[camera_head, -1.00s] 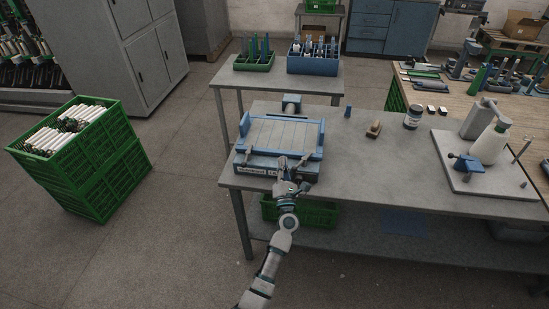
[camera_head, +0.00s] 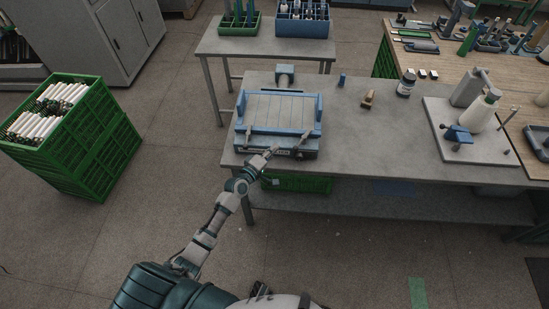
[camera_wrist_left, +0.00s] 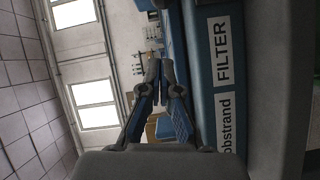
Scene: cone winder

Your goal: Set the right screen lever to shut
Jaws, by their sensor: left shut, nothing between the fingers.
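The blue-framed screen unit (camera_head: 279,109) with a pale slatted bed stands on the grey bench. Its right lever (camera_head: 304,138) is a small grey handle at the front right corner, slanting. The left lever (camera_head: 249,134) is at the front left. My left gripper (camera_head: 271,152) is at the unit's front face, left of the right lever and apart from it. In the left wrist view its two fingers (camera_wrist_left: 163,80) are close together with nothing between them. The right lever cannot be made out there. My right gripper is not in view.
A brown-topped piece (camera_head: 368,98) and a jar (camera_head: 406,83) stand right of the unit. A plate with a white cone (camera_head: 484,112) is farther right. A green crate (camera_head: 300,183) sits below the bench. The bench between the unit and the plate is mostly clear.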

